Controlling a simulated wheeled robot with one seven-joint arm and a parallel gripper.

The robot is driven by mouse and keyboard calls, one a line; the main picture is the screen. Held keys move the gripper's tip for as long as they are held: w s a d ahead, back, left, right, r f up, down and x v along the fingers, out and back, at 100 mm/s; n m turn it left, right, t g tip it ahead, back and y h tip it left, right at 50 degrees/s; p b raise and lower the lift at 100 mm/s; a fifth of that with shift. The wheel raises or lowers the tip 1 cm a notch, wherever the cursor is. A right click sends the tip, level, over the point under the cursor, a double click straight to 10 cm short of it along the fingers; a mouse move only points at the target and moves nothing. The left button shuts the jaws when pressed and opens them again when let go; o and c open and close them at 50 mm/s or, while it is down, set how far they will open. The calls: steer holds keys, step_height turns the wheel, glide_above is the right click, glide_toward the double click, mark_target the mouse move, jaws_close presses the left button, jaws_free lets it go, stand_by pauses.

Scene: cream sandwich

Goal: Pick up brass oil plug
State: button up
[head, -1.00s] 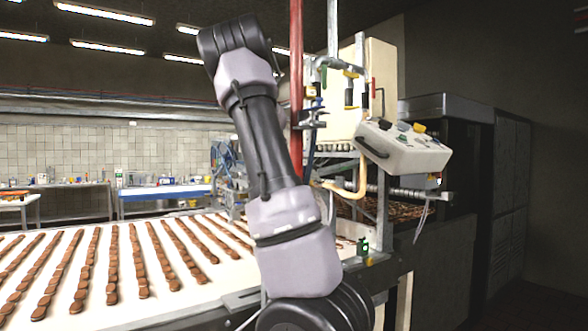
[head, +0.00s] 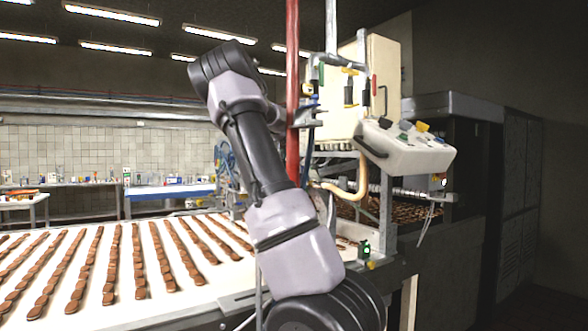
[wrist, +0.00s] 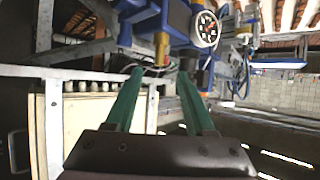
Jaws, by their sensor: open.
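In the wrist view, a small brass-coloured cylinder (wrist: 161,50), which looks like the brass oil plug, sits against blue machine parts near the top middle. My gripper (wrist: 161,71) is open, with its two green fingers reaching up the picture toward the cylinder. The cylinder lies just beyond the fingertips and between them sideways; I see no contact. In the head view, my arm crosses the middle, and neither my gripper nor the plug can be made out.
Metal frame bars and cables are near the fingers. In the head view, a conveyor (head: 160,312) with rows of brown biscuits lies left, and a control box (head: 405,148) hangs right.

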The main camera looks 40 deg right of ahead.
steer(key=x, duration=0.9)
steer(key=shift+s, duration=0.1)
jaws_close()
